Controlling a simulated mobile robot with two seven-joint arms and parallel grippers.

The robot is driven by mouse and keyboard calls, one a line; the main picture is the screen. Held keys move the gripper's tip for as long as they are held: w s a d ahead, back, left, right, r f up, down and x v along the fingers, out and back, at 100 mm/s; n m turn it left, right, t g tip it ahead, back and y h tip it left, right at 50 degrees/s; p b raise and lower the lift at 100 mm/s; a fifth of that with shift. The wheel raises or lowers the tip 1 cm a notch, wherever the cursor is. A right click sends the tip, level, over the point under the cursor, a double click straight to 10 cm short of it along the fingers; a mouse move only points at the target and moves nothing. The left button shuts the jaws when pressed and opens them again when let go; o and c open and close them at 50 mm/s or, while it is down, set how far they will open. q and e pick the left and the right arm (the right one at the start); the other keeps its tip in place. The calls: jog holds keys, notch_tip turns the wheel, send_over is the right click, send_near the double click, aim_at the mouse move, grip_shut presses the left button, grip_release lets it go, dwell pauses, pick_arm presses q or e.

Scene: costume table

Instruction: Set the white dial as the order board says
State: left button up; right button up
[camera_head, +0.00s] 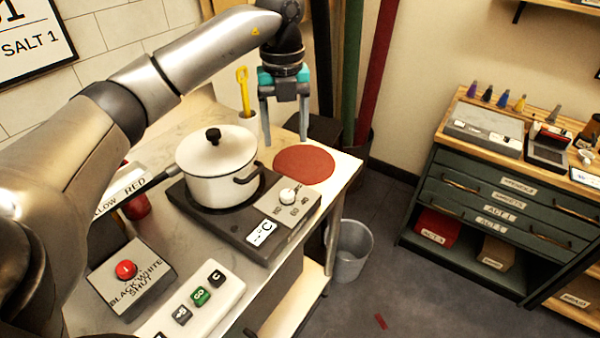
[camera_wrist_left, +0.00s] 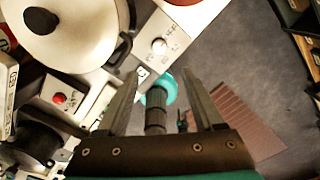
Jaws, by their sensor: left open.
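The white dial (camera_head: 287,196) is a round knob on the control panel of a dark hot plate (camera_head: 232,236), with small numbers printed around it. It also shows in the left wrist view (camera_wrist_left: 159,46), beyond my fingertips. My left gripper (camera_head: 284,140) is open and empty, pointing down behind the dial, above the counter's far side and apart from the dial. Its two fingers also show in the left wrist view (camera_wrist_left: 161,74). The order board (camera_head: 35,38) on the left wall is cut off by the picture edge; "SALT 1" is readable. My right gripper is not identifiable.
A white lidded pot (camera_head: 211,178) sits on the hot plate, left of the dial. A red round mat (camera_head: 304,164) lies behind the dial. A red-button box (camera_head: 127,283) and a button strip (camera_head: 196,301) are in front. A bin (camera_head: 352,252) stands on the floor.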

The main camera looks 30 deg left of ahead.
pick_arm(q)
send_over(287, 193)
notch_tip(287, 193, down, 5)
notch_tip(287, 193, down, 10)
jog(key=shift+f+b, duration=0.1)
jog(key=shift+b, duration=0.3)
pick_arm(e)
jog(key=s, duration=0.1)
jog(key=s+f, duration=0.1)
jog(key=s, duration=0.1)
jog(key=shift+d, duration=0.1)
pick_arm(q)
grip_shut()
pick_arm(e)
jog(key=shift+s+g, duration=0.1)
jog(key=shift+g, duration=0.2)
